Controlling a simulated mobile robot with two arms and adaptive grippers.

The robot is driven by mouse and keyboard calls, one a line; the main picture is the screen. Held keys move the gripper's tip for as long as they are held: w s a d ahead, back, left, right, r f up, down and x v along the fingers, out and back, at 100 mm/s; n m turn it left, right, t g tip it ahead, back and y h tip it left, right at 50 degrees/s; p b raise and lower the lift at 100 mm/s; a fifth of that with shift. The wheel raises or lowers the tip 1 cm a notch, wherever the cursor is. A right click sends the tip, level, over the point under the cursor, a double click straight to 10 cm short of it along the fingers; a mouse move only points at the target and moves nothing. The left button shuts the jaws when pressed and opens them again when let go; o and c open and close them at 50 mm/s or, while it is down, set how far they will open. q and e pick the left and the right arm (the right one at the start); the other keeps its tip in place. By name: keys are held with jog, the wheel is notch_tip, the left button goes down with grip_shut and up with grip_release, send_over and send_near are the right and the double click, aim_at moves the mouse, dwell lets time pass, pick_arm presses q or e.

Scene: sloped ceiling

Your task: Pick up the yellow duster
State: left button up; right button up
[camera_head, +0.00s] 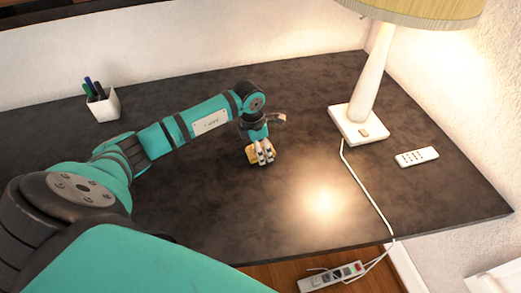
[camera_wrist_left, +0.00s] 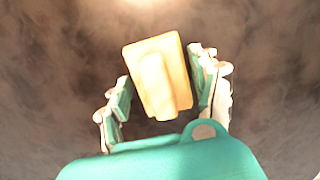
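The yellow duster (camera_head: 251,156) lies on or just above the dark tabletop near its middle, partly hidden by my left gripper (camera_head: 265,156), which points down over it. In the left wrist view the duster (camera_wrist_left: 158,75) is a pale yellow block with a raised handle bar, turned slightly. It sits between the two fingers of my left gripper (camera_wrist_left: 160,85), with one finger close along each side. I cannot tell whether both fingers press on it. My right gripper is not in view.
A lamp (camera_head: 362,110) stands on the tabletop at the back right, with a white remote (camera_head: 417,156) to its right. Its cable runs to a power strip (camera_head: 331,276) below the front edge. A pen cup (camera_head: 103,104) stands at the back left.

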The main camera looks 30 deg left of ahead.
aim_at(261, 143)
pick_arm(q)
jog(key=c, duration=0.8)
jog(key=shift+o, duration=0.2)
jog(key=shift+r, duration=0.15)
jog(key=shift+r+b, duration=0.3)
jog(key=shift+r, duration=0.25)
notch_tip(261, 143, up, 2)
jog(key=shift+w+a+r+b, duration=0.1)
jog(key=shift+b, duration=0.25)
jog(key=s+d+b, duration=0.1)
jog(key=s+d, duration=0.1)
jog(key=d, duration=0.2)
jog(key=s+d+r+b, duration=0.1)
jog(key=s+d, duration=0.2)
jog(key=d, duration=0.1)
jog(key=s+d+b, duration=0.1)
jog(key=s+d, duration=0.2)
jog(key=d, duration=0.1)
jog(key=shift+d+r, duration=0.15)
jog(key=shift+d, duration=0.2)
jog(key=shift+s+d+r, duration=0.1)
jog(key=shift+s+d, duration=0.25)
jog(key=shift+d, duration=0.15)
